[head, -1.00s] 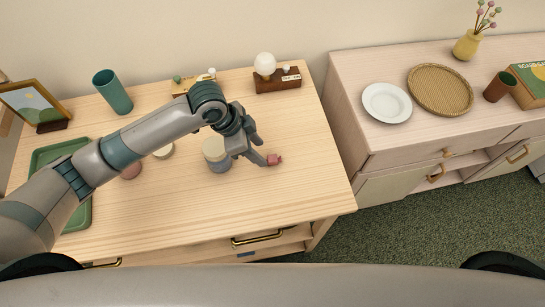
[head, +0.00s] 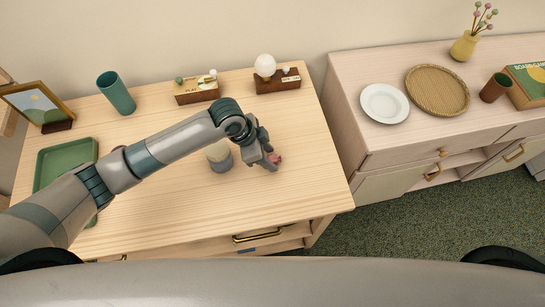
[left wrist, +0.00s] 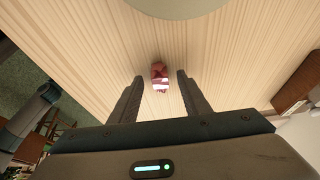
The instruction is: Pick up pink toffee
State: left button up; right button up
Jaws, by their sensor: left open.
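The pink toffee (head: 278,157) is a small wrapped sweet lying on the light wooden cabinet top (head: 300,190), right of a cream-topped grey jar (head: 219,157). My left gripper (head: 272,162) is low over the top at the toffee and partly hides it. In the left wrist view the toffee (left wrist: 159,74) lies in the gap between the open fingertips (left wrist: 160,80), with a gap on each side. My right gripper is not in view.
The jar is close left of my gripper. A green tray (head: 48,158), a picture frame (head: 38,105), a teal cup (head: 116,93), a wooden block (head: 197,91) and a globe lamp (head: 266,67) stand around the top. The front right of the top is clear.

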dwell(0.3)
pick_arm(q)
grip_shut()
jog(key=shift+r+b, duration=0.35)
jog(key=shift+r, duration=0.15)
jog(key=r, duration=0.1)
jog(key=r+b, duration=0.1)
jog(key=r, duration=0.1)
jog(key=shift+s+d+r+b, duration=0.1)
jog(key=shift+s+d+b, duration=0.1)
jog(key=shift+s+b, duration=0.1)
jog(key=s+d+r+b, duration=0.2)
jog(key=s+d+r, duration=0.3)
jog(key=s+r, duration=0.2)
jog(key=shift+s+d+b, duration=0.35)
jog(key=shift+s, duration=0.85)
jog(key=shift+a+f, duration=0.1)
